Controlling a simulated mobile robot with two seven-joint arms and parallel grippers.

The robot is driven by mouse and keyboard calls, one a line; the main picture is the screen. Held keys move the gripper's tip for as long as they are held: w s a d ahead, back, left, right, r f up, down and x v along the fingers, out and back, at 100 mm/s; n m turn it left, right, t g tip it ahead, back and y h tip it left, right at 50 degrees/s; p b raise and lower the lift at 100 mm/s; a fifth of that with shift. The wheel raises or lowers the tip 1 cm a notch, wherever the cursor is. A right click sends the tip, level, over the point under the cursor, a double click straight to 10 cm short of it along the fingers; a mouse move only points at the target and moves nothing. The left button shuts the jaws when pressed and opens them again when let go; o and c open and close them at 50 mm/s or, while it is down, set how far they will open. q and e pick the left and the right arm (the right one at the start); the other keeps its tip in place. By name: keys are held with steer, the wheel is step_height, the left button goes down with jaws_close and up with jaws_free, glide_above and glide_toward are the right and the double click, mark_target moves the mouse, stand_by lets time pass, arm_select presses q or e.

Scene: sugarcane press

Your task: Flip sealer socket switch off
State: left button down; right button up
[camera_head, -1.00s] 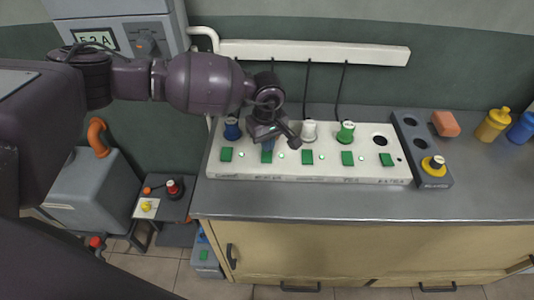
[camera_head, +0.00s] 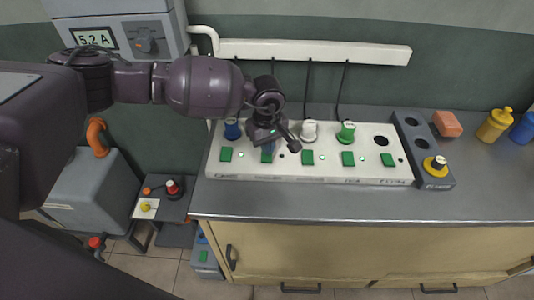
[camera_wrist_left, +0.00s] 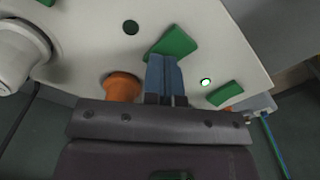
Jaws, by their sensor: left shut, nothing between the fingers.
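A white socket strip (camera_head: 300,172) lies along the back of the counter with several green switches and small indicators. My left gripper (camera_head: 268,148) is shut and empty, over the second switch (camera_head: 266,158) from the left. In the left wrist view its blue-grey fingertips (camera_wrist_left: 165,65) meet that green switch (camera_wrist_left: 177,41), which looks tilted; exact contact is unclear. The indicator (camera_wrist_left: 130,27) beside it is dark; the neighbouring indicator (camera_wrist_left: 206,82) glows. An orange plug (camera_wrist_left: 122,88) sits behind this switch, hidden by the gripper in the head view. My right gripper is out of view.
Blue (camera_head: 232,129), white (camera_head: 309,131) and green (camera_head: 346,133) plugs stand up close beside the gripper. A grey block with a yellow-black knob (camera_head: 437,166) is at the right. A display (camera_head: 96,39) is on a grey box. The counter front (camera_head: 370,205) is clear.

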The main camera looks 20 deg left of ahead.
arm_select(q)
steer(key=shift+f, duration=0.15)
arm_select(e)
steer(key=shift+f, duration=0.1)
arm_select(q)
steer(key=shift+r, duration=0.6)
steer(key=shift+r+p, duration=1.45)
steer(key=shift+r, duration=1.55)
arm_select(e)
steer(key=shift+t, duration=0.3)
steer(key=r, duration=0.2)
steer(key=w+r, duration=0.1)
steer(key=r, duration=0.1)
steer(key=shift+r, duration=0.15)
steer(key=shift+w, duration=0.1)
